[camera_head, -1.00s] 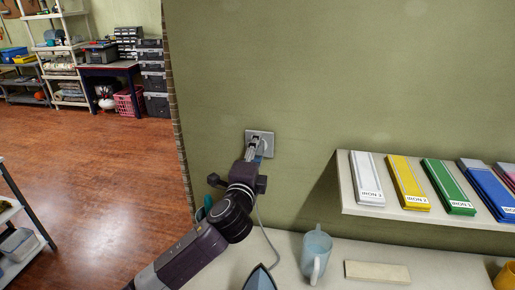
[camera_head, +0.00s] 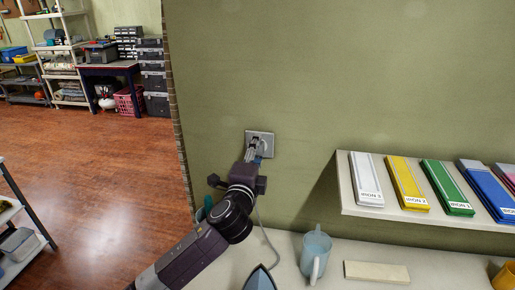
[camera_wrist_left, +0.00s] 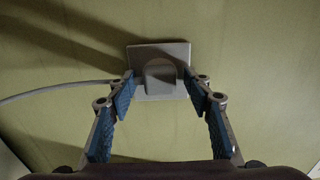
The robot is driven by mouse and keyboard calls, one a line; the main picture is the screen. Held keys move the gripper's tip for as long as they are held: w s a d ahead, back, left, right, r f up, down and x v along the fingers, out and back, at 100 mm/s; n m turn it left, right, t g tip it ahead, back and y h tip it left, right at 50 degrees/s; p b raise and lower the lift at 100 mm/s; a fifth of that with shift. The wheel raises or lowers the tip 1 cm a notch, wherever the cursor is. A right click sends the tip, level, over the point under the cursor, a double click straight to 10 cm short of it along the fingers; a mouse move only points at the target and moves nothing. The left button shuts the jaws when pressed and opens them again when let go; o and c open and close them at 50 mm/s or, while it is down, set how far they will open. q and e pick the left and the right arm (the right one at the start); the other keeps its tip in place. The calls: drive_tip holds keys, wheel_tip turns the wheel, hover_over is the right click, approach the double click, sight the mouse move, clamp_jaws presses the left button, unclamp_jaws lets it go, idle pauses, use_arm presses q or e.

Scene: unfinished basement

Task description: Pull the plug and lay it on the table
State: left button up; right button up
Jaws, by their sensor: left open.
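The plug (camera_wrist_left: 160,75) sits in the wall socket (camera_wrist_left: 160,52) in the left wrist view, with its grey cord (camera_wrist_left: 60,88) running off to the left. My left gripper (camera_wrist_left: 158,88) is open, its two blue-padded fingers on either side of the plug with gaps between. In the head view the left gripper (camera_head: 254,148) reaches up to the socket plate (camera_head: 268,142) on the green wall and largely hides the plug. The cord (camera_head: 264,228) hangs down to the table (camera_head: 290,262) towards a blue iron (camera_head: 260,279). My right gripper is not in view.
A wall shelf (camera_head: 400,212) with several coloured cases juts out at right.

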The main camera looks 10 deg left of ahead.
use_arm(q)
clamp_jaws()
idle(0.4)
drive_tip(key=shift+s, duration=0.1)
drive_tip(key=shift+s+p, duration=0.85)
drive_tip(key=shift+s, duration=2.05)
